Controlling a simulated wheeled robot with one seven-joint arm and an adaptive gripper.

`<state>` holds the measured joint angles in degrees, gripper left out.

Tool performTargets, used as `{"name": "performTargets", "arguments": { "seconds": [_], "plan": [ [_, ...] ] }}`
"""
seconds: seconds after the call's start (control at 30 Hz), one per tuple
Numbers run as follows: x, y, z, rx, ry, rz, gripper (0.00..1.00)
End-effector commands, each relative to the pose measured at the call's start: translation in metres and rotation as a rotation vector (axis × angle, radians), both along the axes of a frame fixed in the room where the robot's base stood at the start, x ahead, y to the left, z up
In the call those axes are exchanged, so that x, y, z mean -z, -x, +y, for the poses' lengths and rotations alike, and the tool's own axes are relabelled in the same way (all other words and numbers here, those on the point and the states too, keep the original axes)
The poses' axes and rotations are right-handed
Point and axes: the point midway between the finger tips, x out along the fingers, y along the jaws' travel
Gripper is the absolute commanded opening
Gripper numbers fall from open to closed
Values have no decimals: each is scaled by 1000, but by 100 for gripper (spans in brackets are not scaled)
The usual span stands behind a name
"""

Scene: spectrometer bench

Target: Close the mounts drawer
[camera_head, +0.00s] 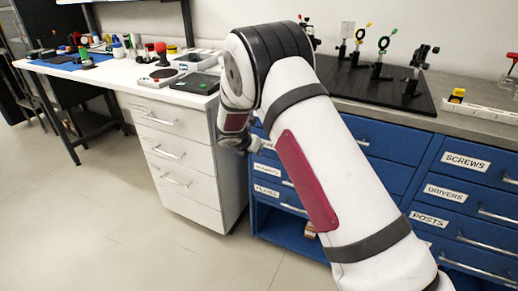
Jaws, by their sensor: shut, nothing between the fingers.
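The blue drawer cabinet (262,215) stands under the grey bench, right of the white drawer unit. On its left column, one small white label (267,168) is hard to read and may be the mounts drawer's. The drawer below it is labelled PLATES (267,190). I cannot tell how far the mounts drawer stands out, as my arm covers much of the column. My gripper (252,145) is a small dark shape at the upper left of this column, shut and empty. Its fingertips are partly hidden, and I cannot tell whether it touches a drawer front.
A white drawer unit (186,157) stands close on the left under a white bench with tools. To the right are drawers labelled SCREWS (465,162), DRIVERS and POSTS. A black optical board (375,88) lies on the grey bench. The floor at the left is clear.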

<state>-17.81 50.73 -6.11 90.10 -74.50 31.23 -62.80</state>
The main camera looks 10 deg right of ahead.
Motion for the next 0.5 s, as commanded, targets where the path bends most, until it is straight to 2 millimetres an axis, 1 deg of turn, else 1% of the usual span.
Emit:
{"name": "performTargets", "arguments": {
  "seconds": [0.07,0.13,0.3,0.5],
  "plan": [
    [0,5,11,-2,-1,2,0],
    [-15,14,18,-2,-2,-1,0],
    [-41,36,34,-2,-4,2,0],
    [-61,53,48,-1,-3,3,0]
  ]
}}
